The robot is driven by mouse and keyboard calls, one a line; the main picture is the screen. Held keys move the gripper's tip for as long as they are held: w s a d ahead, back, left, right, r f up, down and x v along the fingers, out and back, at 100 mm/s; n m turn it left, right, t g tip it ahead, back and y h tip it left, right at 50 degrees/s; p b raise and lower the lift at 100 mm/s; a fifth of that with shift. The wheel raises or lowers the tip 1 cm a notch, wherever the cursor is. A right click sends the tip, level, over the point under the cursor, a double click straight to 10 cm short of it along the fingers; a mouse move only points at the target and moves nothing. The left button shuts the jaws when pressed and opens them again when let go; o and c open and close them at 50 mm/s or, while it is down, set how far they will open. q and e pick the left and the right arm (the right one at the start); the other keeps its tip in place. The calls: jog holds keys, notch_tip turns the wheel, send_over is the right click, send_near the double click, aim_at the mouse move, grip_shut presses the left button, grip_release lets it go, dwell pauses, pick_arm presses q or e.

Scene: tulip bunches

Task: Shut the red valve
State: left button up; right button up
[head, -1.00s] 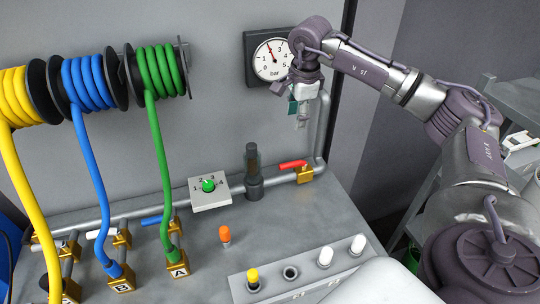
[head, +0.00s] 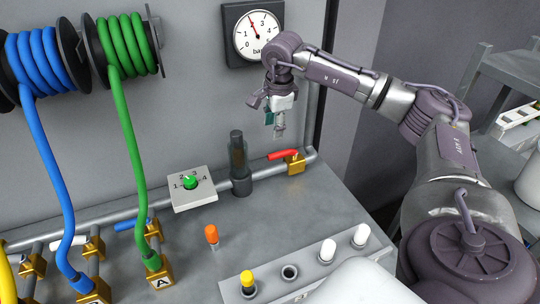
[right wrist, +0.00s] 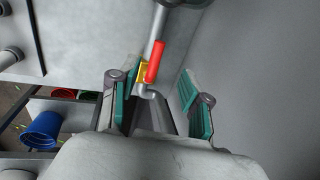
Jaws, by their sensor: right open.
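The red valve has a red lever handle (head: 284,154) on a brass body (head: 295,165), fixed on the grey pipe at the back of the bench. The handle points left, roughly along the pipe. In the right wrist view the red handle (right wrist: 155,61) and brass body (right wrist: 142,72) lie ahead, between the lines of the fingers. My right gripper (head: 277,128) points down just above the handle in the head view, apart from it. It is open and empty, with its teal finger pads (right wrist: 160,85) spread in the wrist view. My left gripper is out of view.
A dark upright cylinder (head: 239,165) stands on the pipe left of the valve. A pressure gauge (head: 252,33) hangs on the wall above. A dial plate (head: 193,192), an orange peg (head: 212,236) and a peg block (head: 262,288) are on the bench. Bare bench (head: 310,205) lies before the valve.

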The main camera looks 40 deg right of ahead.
aim_at(270, 155)
jog(key=f, duration=0.3)
jog(key=w+f+p, duration=0.1)
jog(key=f, duration=0.3)
jog(key=w+f+p, duration=0.1)
jog(key=f, duration=0.2)
jog(key=shift+d+f, duration=0.3)
jog(key=shift+f, duration=0.1)
jog(key=shift+w+f, duration=0.1)
jog(key=shift+f, duration=0.45)
grip_shut()
